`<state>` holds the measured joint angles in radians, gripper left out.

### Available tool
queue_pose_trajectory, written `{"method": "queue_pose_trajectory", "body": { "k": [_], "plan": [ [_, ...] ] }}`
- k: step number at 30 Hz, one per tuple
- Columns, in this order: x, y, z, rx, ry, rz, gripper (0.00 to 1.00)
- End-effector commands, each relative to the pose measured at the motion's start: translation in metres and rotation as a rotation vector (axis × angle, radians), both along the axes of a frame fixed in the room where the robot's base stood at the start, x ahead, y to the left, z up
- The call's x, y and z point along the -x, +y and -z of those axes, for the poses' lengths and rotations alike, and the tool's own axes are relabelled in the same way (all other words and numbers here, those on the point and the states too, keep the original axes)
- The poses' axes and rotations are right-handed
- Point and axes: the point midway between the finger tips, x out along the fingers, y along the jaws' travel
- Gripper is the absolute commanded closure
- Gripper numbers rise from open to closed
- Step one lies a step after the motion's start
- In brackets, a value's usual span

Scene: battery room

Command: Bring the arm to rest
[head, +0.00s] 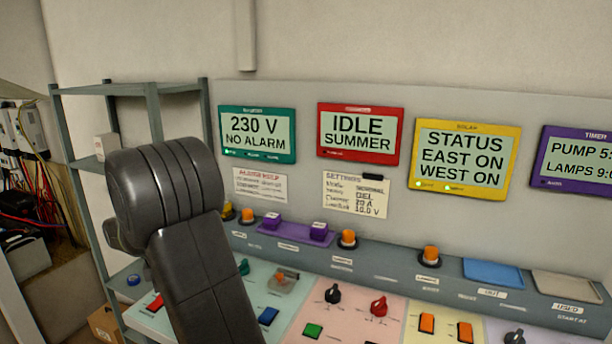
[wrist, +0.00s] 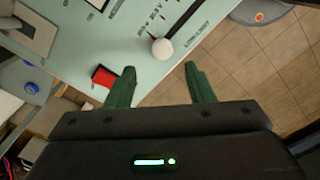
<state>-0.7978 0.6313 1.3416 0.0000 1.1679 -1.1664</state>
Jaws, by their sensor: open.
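My gripper (wrist: 160,88) shows in the wrist view with its two green fingers spread apart and nothing between them. It hangs over the edge of the pale green part of the control panel (wrist: 110,45). A white round knob (wrist: 162,48) on a dark lever lies just beyond the fingertips, and a red switch (wrist: 104,76) is beside the left finger. I cannot tell how high the fingers are above the panel. In the head view my dark arm rises in front of the panel at the left, and my gripper is hidden there.
The sloping desk carries knobs and coloured switches, including a red knob (head: 379,305). Behind it stand a green display (head: 257,134), a red display (head: 360,134) and a yellow display (head: 464,158). A grey shelf (head: 155,120) stands at the left. Tiled floor (wrist: 240,70) shows beyond the panel edge.

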Motion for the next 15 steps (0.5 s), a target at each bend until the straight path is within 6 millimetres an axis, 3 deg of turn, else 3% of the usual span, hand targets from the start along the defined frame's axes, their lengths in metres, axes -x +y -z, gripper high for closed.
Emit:
{"method": "queue_pose_trajectory", "body": {
  "k": [9, 15],
  "plan": [
    [0.0, -0.001, 0.057, 0.002, 0.002, 0.0, 0.51],
    [0.005, -0.012, 0.061, 0.0, 0.0, 0.001, 0.51]
  ]
}}
